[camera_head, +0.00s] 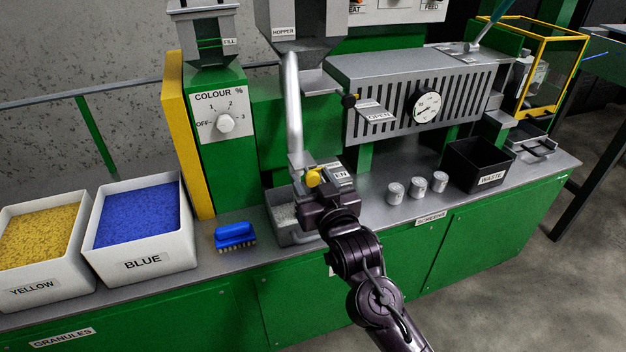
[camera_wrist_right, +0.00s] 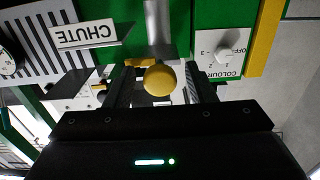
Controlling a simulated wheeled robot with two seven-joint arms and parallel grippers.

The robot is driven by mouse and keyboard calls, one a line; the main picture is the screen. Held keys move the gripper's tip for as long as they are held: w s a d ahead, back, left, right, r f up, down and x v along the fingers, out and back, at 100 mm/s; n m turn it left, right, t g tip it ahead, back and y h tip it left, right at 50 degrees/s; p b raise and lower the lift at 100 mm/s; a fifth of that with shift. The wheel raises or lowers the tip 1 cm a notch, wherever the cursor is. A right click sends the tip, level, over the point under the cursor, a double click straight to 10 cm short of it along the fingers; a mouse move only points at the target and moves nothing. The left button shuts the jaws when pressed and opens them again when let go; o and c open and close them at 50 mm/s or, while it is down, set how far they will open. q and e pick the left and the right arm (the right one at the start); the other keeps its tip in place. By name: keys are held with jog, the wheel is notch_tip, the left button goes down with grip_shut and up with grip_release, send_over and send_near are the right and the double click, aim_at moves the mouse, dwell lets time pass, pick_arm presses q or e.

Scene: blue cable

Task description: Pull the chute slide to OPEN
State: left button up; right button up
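The chute slide's round yellow knob (camera_head: 313,177) is at the foot of the grey pipe (camera_head: 293,110), above the grey tray. A small plate (camera_head: 341,174) beside it shows letters ending in "EN"; the rest is hidden. In the right wrist view, the yellow knob (camera_wrist_right: 160,80) sits between the fingers of my right gripper (camera_wrist_right: 160,92), with gaps on both sides. The gripper is open there. In the head view my right gripper (camera_head: 318,192) covers part of the slide. A sign reading CHUTE (camera_wrist_right: 85,33) appears upside down in the wrist view. My left gripper is not in view.
A grey tray (camera_head: 283,228) sits under the pipe. Several metal cups (camera_head: 395,193) and a black WASTE bin (camera_head: 476,168) stand to the right. A blue brush (camera_head: 235,234) and the blue granule box (camera_head: 140,258) are to the left. A vented machine (camera_head: 390,70) stands behind.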

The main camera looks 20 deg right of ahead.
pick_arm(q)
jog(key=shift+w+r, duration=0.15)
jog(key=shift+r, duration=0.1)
pick_arm(e)
jog(key=s, duration=0.7)
jog(key=shift+s+d, duration=0.15)
jog(key=shift+s, duration=0.2)
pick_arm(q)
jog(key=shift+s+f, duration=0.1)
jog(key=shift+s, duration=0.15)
